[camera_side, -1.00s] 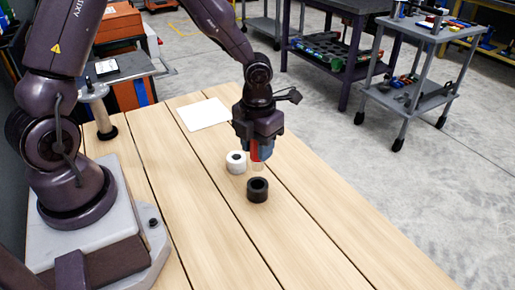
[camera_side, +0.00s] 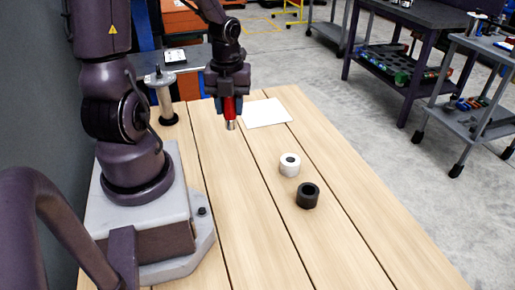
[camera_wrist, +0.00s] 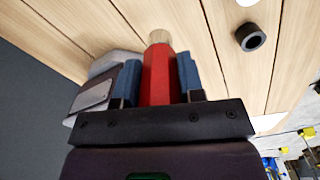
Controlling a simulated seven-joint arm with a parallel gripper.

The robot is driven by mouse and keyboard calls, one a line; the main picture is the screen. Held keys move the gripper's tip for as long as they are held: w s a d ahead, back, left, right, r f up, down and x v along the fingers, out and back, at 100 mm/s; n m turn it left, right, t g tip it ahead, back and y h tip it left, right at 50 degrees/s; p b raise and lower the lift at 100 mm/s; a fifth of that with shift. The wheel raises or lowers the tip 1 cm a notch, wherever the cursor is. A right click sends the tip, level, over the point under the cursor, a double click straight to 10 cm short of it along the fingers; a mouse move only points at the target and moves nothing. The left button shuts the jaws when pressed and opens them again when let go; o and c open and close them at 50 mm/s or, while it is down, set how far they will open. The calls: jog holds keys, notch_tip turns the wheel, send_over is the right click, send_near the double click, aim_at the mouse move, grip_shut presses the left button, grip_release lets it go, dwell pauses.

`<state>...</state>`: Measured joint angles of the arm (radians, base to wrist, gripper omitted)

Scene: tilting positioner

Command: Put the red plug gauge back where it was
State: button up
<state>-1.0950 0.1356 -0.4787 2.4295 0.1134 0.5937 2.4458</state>
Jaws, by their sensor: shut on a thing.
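My gripper (camera_side: 229,103) is shut on the red plug gauge (camera_side: 229,110) and holds it roughly upright above the wooden table, with its metal end pointing down. In the wrist view the red gauge (camera_wrist: 158,75) sits between the two blue fingers, its pale round end toward the boards. A black ring (camera_side: 307,196) and a white ring (camera_side: 289,165) stand on the table to the right of and nearer than my gripper, both with open holes on top. The black ring (camera_wrist: 249,38) also shows in the wrist view, and the white ring (camera_wrist: 247,3) is cut off at its top edge.
A white sheet (camera_side: 267,112) lies flat just right of the gripper. A post with a round foot (camera_side: 168,119) stands at the back left. A dark bench (camera_side: 400,60) and a grey cart (camera_side: 480,85) are beyond the table. The boards around the rings are clear.

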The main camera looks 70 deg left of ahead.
jog(key=shift+n, duration=0.9)
jog(key=shift+w+a+f, duration=1.15)
jog(key=shift+w+f, duration=0.3)
jog(key=shift+f, duration=0.85)
jog(key=shift+w+a+f, duration=1.2)
jog(key=shift+w+f, duration=0.2)
jog(key=shift+f, duration=0.9)
jog(key=shift+w+a+f, duration=1.15)
jog(key=shift+w+f, duration=0.3)
jog(key=shift+f, duration=0.85)
jog(key=shift+f, duration=0.15)
jog(key=o, duration=1)
